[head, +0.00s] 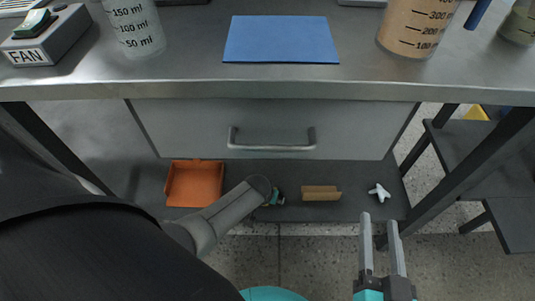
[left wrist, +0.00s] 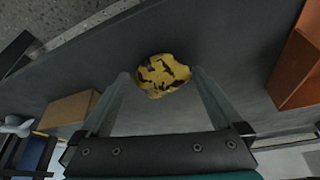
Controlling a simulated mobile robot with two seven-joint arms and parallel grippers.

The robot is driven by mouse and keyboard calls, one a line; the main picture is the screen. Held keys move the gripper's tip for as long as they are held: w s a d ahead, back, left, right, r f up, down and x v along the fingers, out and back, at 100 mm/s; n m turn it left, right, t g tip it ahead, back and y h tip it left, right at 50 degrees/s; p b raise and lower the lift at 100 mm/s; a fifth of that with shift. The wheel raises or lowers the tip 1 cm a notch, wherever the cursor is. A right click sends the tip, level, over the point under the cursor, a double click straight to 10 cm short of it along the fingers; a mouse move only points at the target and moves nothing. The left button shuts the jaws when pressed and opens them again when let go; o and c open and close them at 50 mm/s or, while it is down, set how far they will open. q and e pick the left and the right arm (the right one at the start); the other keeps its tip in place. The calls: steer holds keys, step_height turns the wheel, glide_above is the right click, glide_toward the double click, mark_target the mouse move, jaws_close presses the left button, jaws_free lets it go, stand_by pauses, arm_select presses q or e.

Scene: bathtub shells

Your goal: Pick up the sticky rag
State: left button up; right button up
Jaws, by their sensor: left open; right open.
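The sticky rag (left wrist: 163,72) is a small crumpled yellow piece with dark brown stains. It lies on the dark grey lower shelf (left wrist: 220,45) in the left wrist view. My left gripper (left wrist: 161,78) is open, with its fingers to either side of the rag's near part in the picture; I cannot tell whether they touch it. In the head view my left arm reaches to the lower shelf, and its gripper (head: 275,197) is mostly hidden by the arm. The rag does not show there. My right gripper (head: 380,224) is open and empty above the floor, in front of the shelf.
An orange dustpan-like tray (head: 194,183), a brown block (head: 321,193) and a small white object (head: 380,191) lie on the lower shelf. A drawer (head: 270,120) and a metal tabletop (head: 190,72) overhang it. Table legs flank the shelf; a dark stool (head: 480,160) stands right.

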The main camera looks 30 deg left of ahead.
arm_select(q)
steer(key=c, duration=1.1)
steer(key=shift+o, duration=0.2)
steer(key=shift+r, duration=0.1)
